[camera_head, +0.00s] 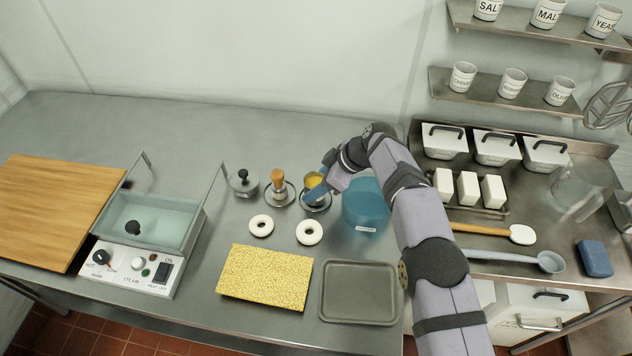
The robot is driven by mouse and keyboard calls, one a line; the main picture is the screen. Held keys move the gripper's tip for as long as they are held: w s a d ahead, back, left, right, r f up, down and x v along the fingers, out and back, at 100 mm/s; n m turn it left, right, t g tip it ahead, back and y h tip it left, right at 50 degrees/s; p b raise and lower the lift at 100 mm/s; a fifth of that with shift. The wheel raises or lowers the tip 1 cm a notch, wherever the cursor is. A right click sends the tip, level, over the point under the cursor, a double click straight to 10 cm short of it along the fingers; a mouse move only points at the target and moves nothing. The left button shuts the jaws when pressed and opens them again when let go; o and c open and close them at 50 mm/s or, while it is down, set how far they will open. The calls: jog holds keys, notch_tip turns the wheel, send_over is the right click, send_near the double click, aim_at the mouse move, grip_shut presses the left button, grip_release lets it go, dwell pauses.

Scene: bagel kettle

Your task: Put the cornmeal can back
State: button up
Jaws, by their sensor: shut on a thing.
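The cornmeal can (313,179) is a small metal can with yellow meal showing at its open top. It is upright at the back middle of the counter, over or on a round dark saucer (318,208); I cannot tell whether it touches the saucer. My gripper (315,193) comes in from the right and its blue fingers are shut on the can. The fingers hide part of the can's side and base.
A wooden-handled tool (278,182) on a saucer and a lidded pot (243,183) stand to the left. A blue tub (365,207) is close on the right. Two white rings (261,226), a yellow speckled board (265,277) and a grey tray (359,293) lie in front.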

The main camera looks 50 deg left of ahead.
jog(key=shift+f+b, duration=0.2)
jog(key=shift+b, duration=0.15)
jog(key=o, duration=1.3)
jog(key=shift+c, duration=0.2)
jog(key=shift+r+p, duration=0.25)
jog(key=shift+p, duration=0.15)
jog(key=shift+w+d+r+b, duration=0.25)
jog(key=shift+r+b, duration=0.15)
jog(key=shift+b, duration=0.05)
jog(key=b+v, duration=0.3)
jog(key=v, duration=0.7)
jog(key=shift+d+r, duration=0.2)
jog(key=shift+r, duration=0.15)
